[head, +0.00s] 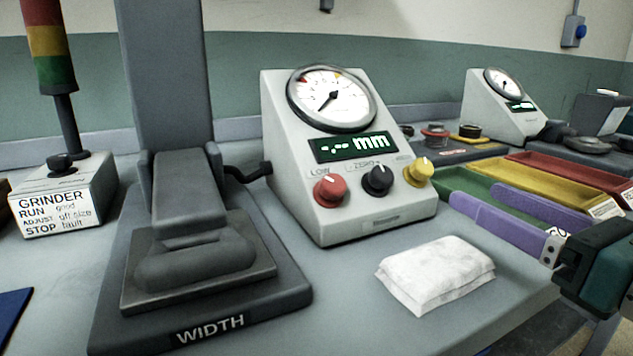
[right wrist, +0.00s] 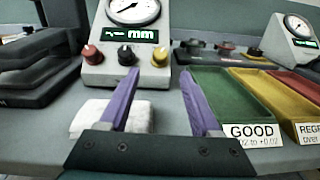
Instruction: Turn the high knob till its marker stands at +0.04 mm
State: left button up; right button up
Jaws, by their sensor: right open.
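The width gauge (head: 290,150) has a round dial (head: 331,98) and a green display reading dashes and "mm". Below it sit a red knob (head: 330,190), a black knob (head: 377,181) and a yellow knob (head: 418,172). The yellow one, at the right end, is the high knob; its label is hard to read, and it shows in the right wrist view (right wrist: 160,56). Its white marker points roughly up. My right gripper (head: 463,187) is open and empty, its purple fingers apart, in front of and to the right of the yellow knob. My left gripper is out of view.
A white cloth pad (head: 436,273) lies in front of the gauge. Green (right wrist: 227,84), yellow and red trays stand to the right. The WIDTH stand (head: 205,300) is left of the gauge. A second gauge (head: 500,105) stands behind.

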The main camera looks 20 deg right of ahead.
aim_at(427, 169)
jog(key=w+p, duration=0.2)
jog(key=w, duration=0.5)
jog(key=shift+w+a+r, duration=0.1)
jog(key=shift+w+r, duration=0.05)
jog(key=shift+w, duration=1)
jog(key=c, duration=0.7)
grip_shut()
